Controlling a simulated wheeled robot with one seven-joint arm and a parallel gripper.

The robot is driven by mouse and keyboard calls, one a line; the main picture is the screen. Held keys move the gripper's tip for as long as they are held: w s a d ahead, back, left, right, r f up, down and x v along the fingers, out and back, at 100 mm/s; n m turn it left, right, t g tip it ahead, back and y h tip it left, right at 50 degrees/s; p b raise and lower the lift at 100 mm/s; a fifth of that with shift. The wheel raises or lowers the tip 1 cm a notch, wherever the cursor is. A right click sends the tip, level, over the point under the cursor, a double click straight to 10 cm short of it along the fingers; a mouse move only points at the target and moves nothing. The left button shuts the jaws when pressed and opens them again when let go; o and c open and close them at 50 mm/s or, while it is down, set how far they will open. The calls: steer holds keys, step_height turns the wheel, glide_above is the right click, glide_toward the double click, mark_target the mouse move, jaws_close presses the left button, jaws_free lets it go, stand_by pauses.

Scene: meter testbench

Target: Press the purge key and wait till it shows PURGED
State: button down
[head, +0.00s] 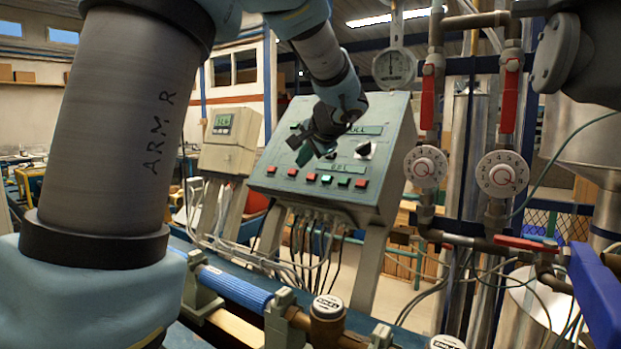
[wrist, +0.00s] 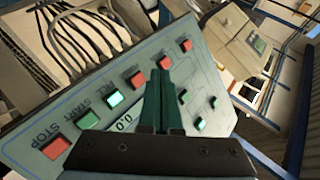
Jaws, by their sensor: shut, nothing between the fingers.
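The grey sloped control panel (head: 300,186) stands mid-view in the head view and fills much of the wrist view (wrist: 30,120). Its lower row holds red and green keys. In the wrist view I read a red STOP key (wrist: 57,147), a green START key (wrist: 88,121) and a brightly lit green FILL key (wrist: 114,98). Red keys follow, with labels too small to read, so I cannot tell which is purge. My gripper (wrist: 160,74) is shut and empty. Its tips overlap the view near a red key (wrist: 164,62); contact is unclear. No PURGED text is legible.
A beige meter box (head: 228,138) stands left of the panel. Pipes with red-handled valves (head: 428,98) and round dials (head: 425,167) stand right. Cables hang below the panel.

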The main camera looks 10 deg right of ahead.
steer(key=shift+w+d+f+b, duration=0.55)
steer(key=shift+w+d+f, duration=0.25)
steer(key=shift+f, duration=0.15)
stand_by(1.5)
steer(key=shift+w+d+f+b, duration=0.2)
steer(key=shift+f+b, duration=0.05)
steer(key=shift+b, duration=0.1)
steer(key=shift+w+d+f, duration=0.15)
steer(key=shift+d+f, duration=0.05)
steer(key=shift+f, duration=0.05)
stand_by(0.7)
stand_by(0.3)
steer(key=shift+s+a+r+b, duration=0.35)
steer(key=shift+s+a+r, duration=0.05)
steer(key=shift+r, duration=0.1)
steer(key=shift+s+a+r, duration=0.65)
steer(key=shift+a+r, duration=0.05)
steer(key=shift+r, duration=0.15)
steer(key=shift+s+a+r, duration=0.65)
steer(key=shift+r, duration=0.2)
